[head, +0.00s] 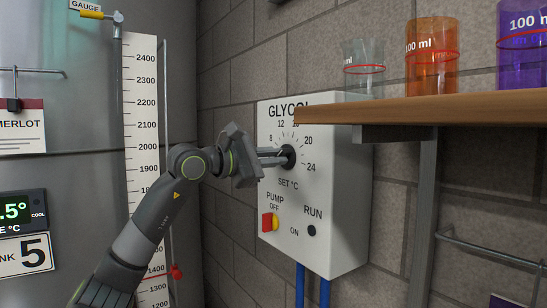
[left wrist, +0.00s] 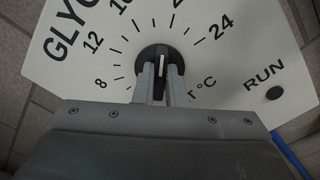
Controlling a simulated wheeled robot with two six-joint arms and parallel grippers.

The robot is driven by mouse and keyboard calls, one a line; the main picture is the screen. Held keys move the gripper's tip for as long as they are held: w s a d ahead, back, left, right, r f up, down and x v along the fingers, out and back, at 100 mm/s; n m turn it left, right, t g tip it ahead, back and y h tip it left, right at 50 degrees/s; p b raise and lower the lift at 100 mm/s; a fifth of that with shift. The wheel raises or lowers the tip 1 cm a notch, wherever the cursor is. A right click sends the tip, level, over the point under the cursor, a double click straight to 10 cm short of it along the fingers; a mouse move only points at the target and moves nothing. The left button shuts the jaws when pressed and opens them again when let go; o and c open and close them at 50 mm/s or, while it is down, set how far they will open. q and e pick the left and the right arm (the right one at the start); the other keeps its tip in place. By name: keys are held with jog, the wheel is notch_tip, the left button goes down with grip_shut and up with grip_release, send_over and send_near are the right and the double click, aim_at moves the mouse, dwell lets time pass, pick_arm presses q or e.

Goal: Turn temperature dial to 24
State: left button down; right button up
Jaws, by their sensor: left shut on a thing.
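The temperature dial (head: 288,157) is a round black knob on the white GLYCOL control box (head: 330,230), ringed by ticks and numbers up to 24. My left gripper (head: 276,158) reaches it from the left and is shut on the knob. In the left wrist view, the two fingers (left wrist: 158,85) hold the raised grip of the dial (left wrist: 148,55) from both sides. A white line on the grip runs nearly straight up in that view, between the 12 and 24 marks; its exact reading is unclear. The 24 mark (left wrist: 220,27) lies up and right. My right gripper is out of view.
A wooden shelf (head: 450,107) with clear, orange and purple beakers juts out in front of the box's upper right. A level gauge (head: 147,120) stands left.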

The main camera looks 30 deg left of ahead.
pick_arm(q)
jog(key=shift+f+m, duration=0.15)
jog(key=shift+m, duration=2.25)
jog(key=shift+f+m, duration=0.1)
jog(key=shift+m, duration=2.3)
jog(key=c, duration=1.5)
grip_release()
jog(key=shift+s, duration=0.1)
jog(key=shift+b+v, duration=6.3)
jog(key=shift+v, duration=2.35)
